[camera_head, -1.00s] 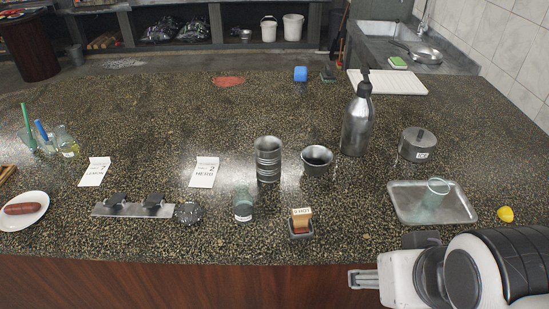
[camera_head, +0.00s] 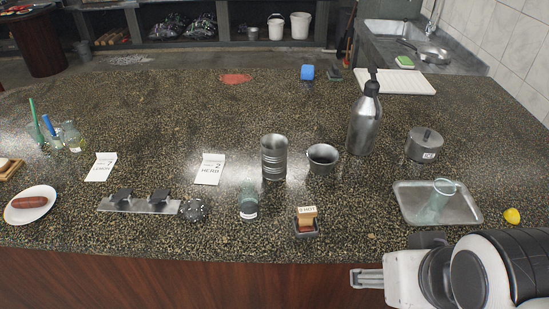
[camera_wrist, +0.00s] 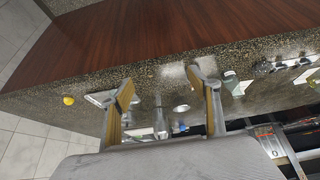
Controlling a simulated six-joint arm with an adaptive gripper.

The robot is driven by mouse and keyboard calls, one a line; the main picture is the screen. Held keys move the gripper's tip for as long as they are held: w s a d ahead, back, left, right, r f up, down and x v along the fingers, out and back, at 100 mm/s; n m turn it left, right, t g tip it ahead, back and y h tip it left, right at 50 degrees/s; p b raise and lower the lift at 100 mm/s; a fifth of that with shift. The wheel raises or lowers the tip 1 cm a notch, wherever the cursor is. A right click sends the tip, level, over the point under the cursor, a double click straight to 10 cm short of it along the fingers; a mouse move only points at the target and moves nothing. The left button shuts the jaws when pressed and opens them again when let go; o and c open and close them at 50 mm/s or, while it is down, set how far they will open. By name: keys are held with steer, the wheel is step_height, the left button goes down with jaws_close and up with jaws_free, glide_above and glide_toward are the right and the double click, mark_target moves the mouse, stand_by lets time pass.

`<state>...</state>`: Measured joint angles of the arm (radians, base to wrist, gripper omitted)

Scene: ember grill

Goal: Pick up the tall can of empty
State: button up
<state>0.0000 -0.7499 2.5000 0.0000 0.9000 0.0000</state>
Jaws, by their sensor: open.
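The tall can (camera_head: 274,160) is a ribbed, grey metal cylinder standing upright near the middle of the counter. Its top faces up, but I cannot make out its inside clearly. A shorter dark metal cup (camera_head: 322,160) stands just to its right, apart from it. My gripper (camera_head: 366,278) is at the front edge of the counter, lower right, well away from the can. In the wrist view my gripper (camera_wrist: 160,80) has its two padded fingers spread, with nothing held between them. I cannot pick out the tall can surely in the wrist view.
A tall metal pump bottle (camera_head: 365,122) stands behind and right of the cup. A lidded pot (camera_head: 424,146), a tray (camera_head: 404,211) with a glass (camera_head: 436,200), and a lemon (camera_head: 512,216) are at right. A small jar (camera_head: 249,203) and a stamp (camera_head: 307,222) stand in front of the can.

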steer(key=shift+w, duration=0.15)
steer(key=w+d+r+n+t, duration=0.1)
steer(key=w+r+t, duration=0.15)
steer(key=w, duration=1.05)
steer(key=w+d+r+n+t, duration=0.15)
steer(key=w+t, duration=0.25)
steer(key=w, duration=1)
steer(key=n+t+y, duration=0.1)
steer(key=n+y, duration=0.5)
steer(key=y, duration=0.6)
glide_above(283, 150)
steer(key=v, duration=0.4)
steer(key=shift+f, duration=2.35)
steer(key=shift+f, duration=0.1)
steer(key=shift+f, duration=3.95)
steer(key=shift+w+a, duration=0.4)
steer(key=shift+w, duration=0.1)
